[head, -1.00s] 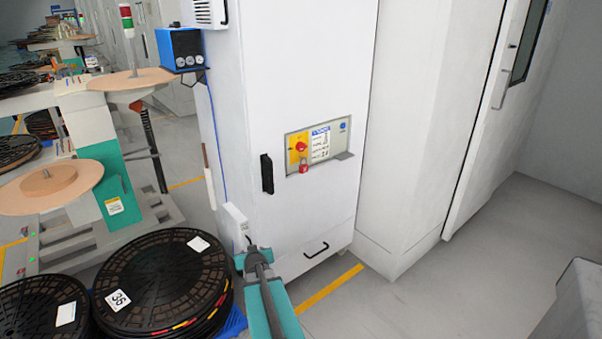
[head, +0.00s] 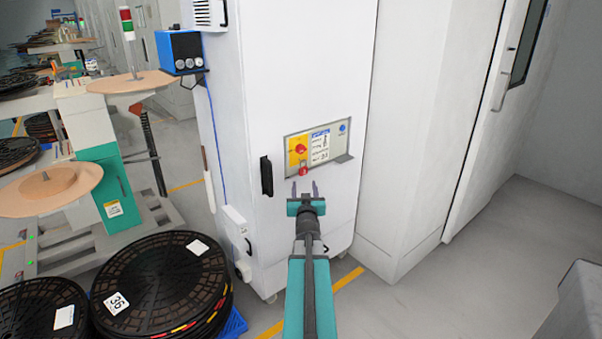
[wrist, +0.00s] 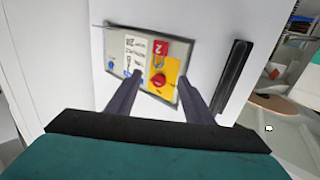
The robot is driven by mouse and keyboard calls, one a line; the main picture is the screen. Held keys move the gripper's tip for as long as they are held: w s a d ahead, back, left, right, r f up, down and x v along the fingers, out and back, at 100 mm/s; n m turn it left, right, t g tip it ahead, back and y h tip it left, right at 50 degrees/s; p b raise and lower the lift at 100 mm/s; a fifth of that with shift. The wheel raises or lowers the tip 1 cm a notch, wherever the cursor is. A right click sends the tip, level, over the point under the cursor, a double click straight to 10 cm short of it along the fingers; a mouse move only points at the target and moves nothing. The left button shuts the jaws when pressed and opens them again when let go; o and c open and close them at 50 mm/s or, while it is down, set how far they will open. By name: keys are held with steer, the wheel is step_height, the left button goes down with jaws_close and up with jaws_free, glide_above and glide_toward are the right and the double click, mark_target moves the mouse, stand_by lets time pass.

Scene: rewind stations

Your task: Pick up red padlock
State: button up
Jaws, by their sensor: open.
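The red padlock (head: 303,171) hangs below the red rotary switch (head: 300,148) on the yellow plate of the cabinet's control panel. In the wrist view, which is turned over, the padlock (wrist: 160,47) appears above the red knob, with its shackle towards the knob. My gripper (head: 304,187) is open and empty, pointing at the cabinet, and appears just below the padlock in the head view. In the wrist view the fingers of my gripper (wrist: 160,80) stand either side of the knob, and the padlock appears beyond their tips.
The tall white cabinet (head: 285,80) carries a black handle (head: 266,176) left of the panel. Stacked black reels (head: 165,280) stand at the lower left. Floor is clear at the right.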

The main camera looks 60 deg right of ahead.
steer(key=shift+w+d, duration=0.1)
steer(key=p, duration=0.1)
glide_toward(302, 169)
steer(key=shift+w+d+r, duration=0.25)
steer(key=shift+w+d, duration=0.15)
steer(key=shift+d, duration=0.2)
steer(key=shift+w+d+r, duration=0.25)
steer(key=shift+w+d, duration=0.15)
steer(key=shift+d, duration=0.25)
steer(key=shift+d, duration=0.1)
steer(key=shift+p+x, duration=0.65)
steer(key=shift+x, duration=1.85)
steer(key=shift+w, duration=0.15)
jaws_close()
